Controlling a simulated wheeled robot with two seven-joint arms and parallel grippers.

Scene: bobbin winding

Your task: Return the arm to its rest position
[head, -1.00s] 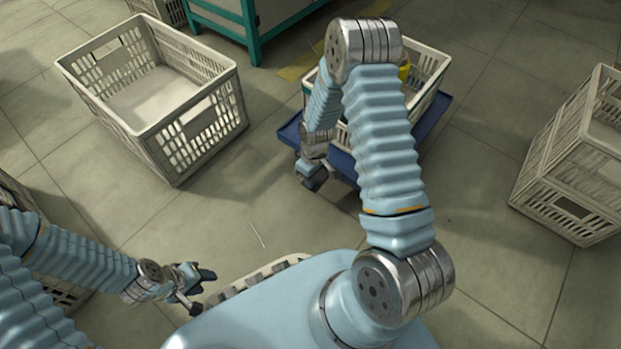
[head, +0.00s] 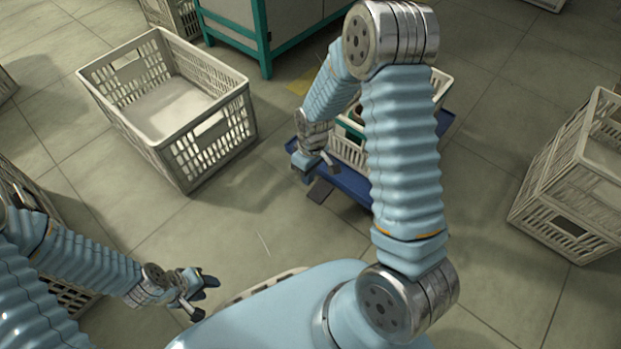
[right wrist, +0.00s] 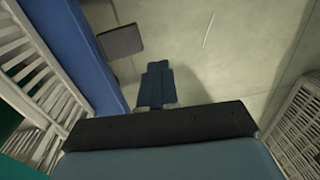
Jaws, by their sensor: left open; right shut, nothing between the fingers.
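My right arm (head: 405,150) rises from my body and bends forward and down. Its gripper (head: 310,166) hangs beside the left edge of a blue platform (head: 352,187), shut and empty. In the right wrist view the two dark fingers (right wrist: 157,84) are together over bare floor, with nothing between them. My left gripper (head: 203,287) is open and empty at the lower left, above the floor by the front of my base.
A white crate (head: 172,130) that looks empty stands on the floor at the left. Another white crate on the blue platform (right wrist: 85,50) is partly hidden behind my right arm. A crate (head: 575,190) stands at the right. Floor (head: 240,235) between is clear.

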